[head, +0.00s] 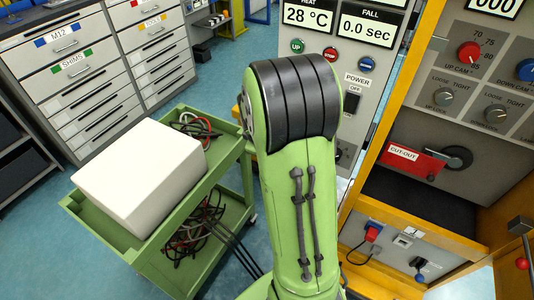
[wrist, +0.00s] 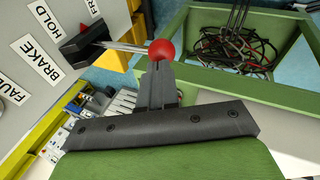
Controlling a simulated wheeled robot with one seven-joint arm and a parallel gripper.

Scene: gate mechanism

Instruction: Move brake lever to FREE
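The brake lever shows in the wrist view as a thin metal rod with a red ball knob (wrist: 162,49), coming out of a dark base (wrist: 84,40) on a grey panel. Labels BRAKE (wrist: 42,58), HOLD (wrist: 41,17) and a cut-off "FR" label (wrist: 93,6) are beside it. My gripper (wrist: 160,68) has its dark fingers together, with no clear gap between them. The knob is right at the fingertips and overlaps them in the picture; the exact contact is unclear. In the head view my green arm hides the gripper and this lever.
A green cart (head: 120,238) with a white box (head: 140,175) and cables stands left of my arm. A yellow-framed cabinet (head: 375,215) with knobs and a red CUT-OUT plate (head: 413,160) is at right. Drawer cabinets (head: 75,75) stand behind.

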